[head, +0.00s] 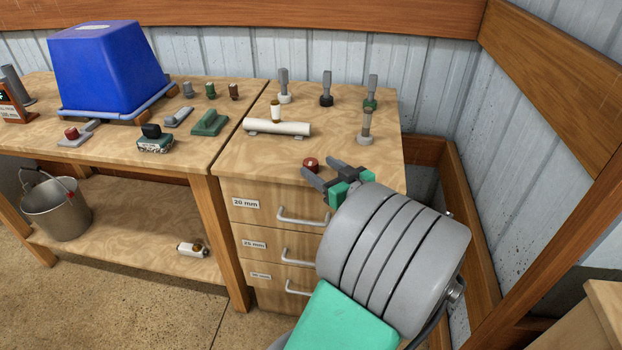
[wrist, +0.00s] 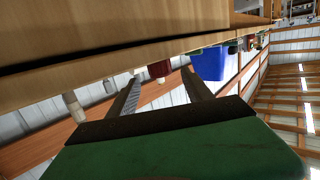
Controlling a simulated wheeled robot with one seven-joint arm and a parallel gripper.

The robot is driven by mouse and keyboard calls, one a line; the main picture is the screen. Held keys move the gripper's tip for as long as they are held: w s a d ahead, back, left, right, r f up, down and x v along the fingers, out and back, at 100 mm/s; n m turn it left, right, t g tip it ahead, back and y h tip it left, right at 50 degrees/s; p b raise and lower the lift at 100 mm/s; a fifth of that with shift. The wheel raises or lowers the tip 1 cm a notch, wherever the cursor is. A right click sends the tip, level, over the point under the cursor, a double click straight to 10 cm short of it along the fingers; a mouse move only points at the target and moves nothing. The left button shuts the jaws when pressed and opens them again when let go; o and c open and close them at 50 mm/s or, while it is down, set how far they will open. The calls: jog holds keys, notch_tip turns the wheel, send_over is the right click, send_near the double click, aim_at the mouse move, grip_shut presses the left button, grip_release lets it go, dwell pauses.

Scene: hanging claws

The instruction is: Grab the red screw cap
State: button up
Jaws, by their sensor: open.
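A small dark red screw cap (head: 310,163) stands near the front edge of the drawer cabinet's top (head: 240,158). My gripper (head: 319,169) is open and empty, reaching in from the right at the cap. Its two fingertips lie close by the cap, one toward the front edge and one farther back. In the wrist view, the picture is upside down and the red cap (wrist: 158,69) shows between the spread fingertips (wrist: 161,75). Whether either finger touches it I cannot tell. Another red-topped piece (head: 71,133) sits on a grey plate on the left bench.
A white pipe (head: 278,127) lies behind the cap on the cabinet. Several upright grey-handled pieces, such as one with a green base (head: 371,92), stand farther back. A blue bin (head: 108,65) and small parts occupy the left bench. Drawer handles (head: 303,216) protrude below.

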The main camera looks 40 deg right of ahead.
aim_at(307, 160)
jog(key=p+x, duration=0.1)
jog(key=x, duration=0.6)
jog(key=shift+w+f, duration=0.1)
jog(key=shift+w, duration=0.25)
grip_shut()
